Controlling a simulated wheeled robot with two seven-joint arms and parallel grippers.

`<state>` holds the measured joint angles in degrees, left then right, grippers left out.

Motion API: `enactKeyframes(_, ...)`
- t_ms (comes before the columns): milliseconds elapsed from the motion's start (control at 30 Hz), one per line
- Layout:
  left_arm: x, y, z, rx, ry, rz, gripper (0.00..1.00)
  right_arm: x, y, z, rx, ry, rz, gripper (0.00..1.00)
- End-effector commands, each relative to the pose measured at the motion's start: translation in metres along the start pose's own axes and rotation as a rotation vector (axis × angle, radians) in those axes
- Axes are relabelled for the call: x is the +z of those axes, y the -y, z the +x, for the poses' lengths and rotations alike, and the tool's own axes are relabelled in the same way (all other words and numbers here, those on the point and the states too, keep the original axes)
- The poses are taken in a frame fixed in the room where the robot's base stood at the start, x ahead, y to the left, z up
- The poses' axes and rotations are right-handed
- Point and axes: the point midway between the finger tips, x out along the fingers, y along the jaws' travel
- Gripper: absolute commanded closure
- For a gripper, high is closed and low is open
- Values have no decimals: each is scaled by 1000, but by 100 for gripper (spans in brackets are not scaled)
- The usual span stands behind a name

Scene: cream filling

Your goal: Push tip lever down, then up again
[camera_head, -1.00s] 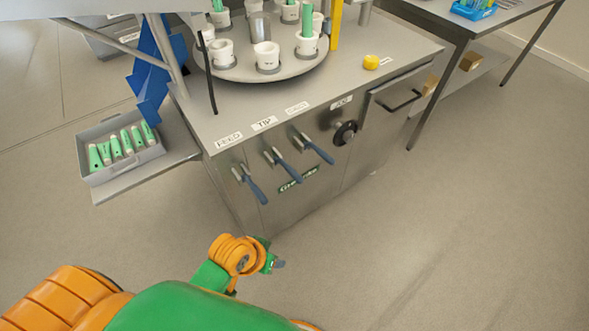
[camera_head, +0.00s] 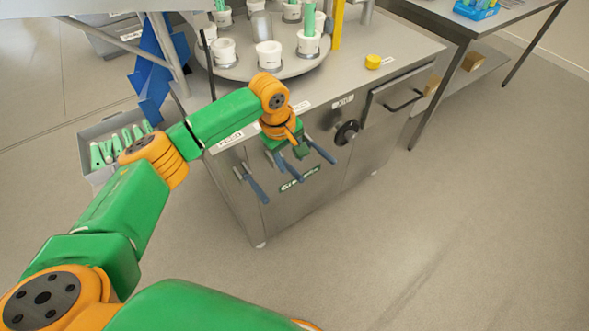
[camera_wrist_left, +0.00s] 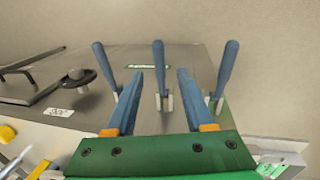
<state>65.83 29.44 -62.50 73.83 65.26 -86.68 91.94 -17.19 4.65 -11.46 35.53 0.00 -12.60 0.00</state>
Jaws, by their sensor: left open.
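The tip lever is the middle one of three blue-handled levers on the front of the grey machine. Its handle (camera_head: 293,171) points outward from the panel and shows partly behind my left gripper (camera_head: 289,158). In the left wrist view the tip lever (camera_wrist_left: 159,65) stands in the gap between the two blue fingers of my left gripper (camera_wrist_left: 159,95), which are spread apart. I cannot tell whether a finger touches it. The TIP label is hidden by my arm. My right gripper is not in view.
The feed lever (camera_head: 255,183) and a third lever (camera_head: 319,149) flank the tip lever closely. A black knob (camera_head: 346,132) is farther right. White cups stand on a round turntable (camera_head: 232,70) on top. A tray of green tubes (camera_head: 83,160) is partly behind my arm.

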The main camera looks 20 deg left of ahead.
Motion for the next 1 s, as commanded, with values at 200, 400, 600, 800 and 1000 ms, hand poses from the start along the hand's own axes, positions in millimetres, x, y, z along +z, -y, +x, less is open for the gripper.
enactKeyframes(200, 1, 0, 44, -1, 1, 4, 47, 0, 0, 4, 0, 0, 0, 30)
enactKeyframes(400, 1, 0, 57, 2, -1, 7, 47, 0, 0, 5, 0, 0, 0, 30)
enactKeyframes(600, 1, 0, 57, 2, -1, 8, 58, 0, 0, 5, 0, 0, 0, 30)
enactKeyframes(800, 1, 0, 57, 2, -1, 8, 100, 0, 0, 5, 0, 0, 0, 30)
enactKeyframes(1000, 1, 0, 57, 2, -1, 8, 100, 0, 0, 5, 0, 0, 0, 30)
